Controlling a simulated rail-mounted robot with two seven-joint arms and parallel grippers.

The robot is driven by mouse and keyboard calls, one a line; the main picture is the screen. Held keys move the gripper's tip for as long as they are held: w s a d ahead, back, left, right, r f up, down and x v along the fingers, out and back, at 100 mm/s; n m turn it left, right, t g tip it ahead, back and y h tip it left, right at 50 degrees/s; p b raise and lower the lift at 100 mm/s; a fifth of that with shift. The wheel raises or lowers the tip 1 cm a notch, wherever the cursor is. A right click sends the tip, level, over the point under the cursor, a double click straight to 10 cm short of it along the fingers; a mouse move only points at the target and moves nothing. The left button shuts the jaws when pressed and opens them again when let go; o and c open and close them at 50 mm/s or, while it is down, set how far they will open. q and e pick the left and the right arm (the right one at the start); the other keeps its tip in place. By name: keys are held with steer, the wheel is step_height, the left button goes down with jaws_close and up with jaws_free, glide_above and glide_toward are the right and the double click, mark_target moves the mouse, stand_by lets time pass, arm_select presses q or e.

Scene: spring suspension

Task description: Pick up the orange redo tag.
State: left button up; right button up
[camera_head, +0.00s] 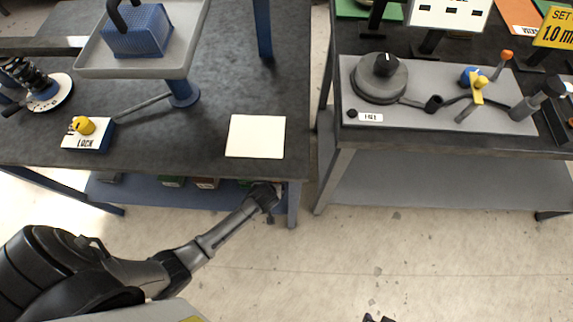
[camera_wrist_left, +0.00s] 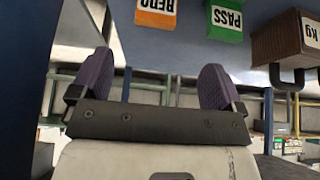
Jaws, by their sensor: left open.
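The orange REDO tag (camera_wrist_left: 157,14) is at the top of the left wrist view, its lettering upside down. It is on or against a blue-grey surface. My left gripper (camera_wrist_left: 155,82) is open, with its two dark fingers wide apart and nothing between them. The tag is beyond the fingertips and roughly in line with the gap, not touching. In the head view my left gripper (camera_head: 268,196) is at the lower shelf under the left table's front right corner; I cannot pick out the tag there. Dark tips, apparently my right gripper (camera_head: 378,319), barely show at the bottom edge.
A green PASS tag (camera_wrist_left: 225,18) is right of the orange one, with a brown Kg weight (camera_wrist_left: 288,38) further right. The left table's leg (camera_head: 293,203) stands close beside my left gripper. The left tabletop (camera_head: 210,95) overhangs the shelf (camera_head: 140,195). Open floor lies in front.

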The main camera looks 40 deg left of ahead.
arm_select(q)
steer(key=b+x, duration=0.1)
steer(key=x, duration=0.2)
steer(key=b+x, duration=0.4)
steer(key=x, duration=0.1)
steer(key=shift+w+d+f, duration=0.15)
steer(key=shift+w+f, duration=0.05)
steer(key=shift+w, duration=0.2)
steer(key=b+x, duration=0.4)
steer(key=x, duration=0.1)
steer(key=shift+w+f, duration=0.1)
steer(key=shift+f, duration=0.05)
steer(key=shift+c, duration=0.2)
steer(key=c, duration=0.9)
steer(key=shift+c, duration=0.3)
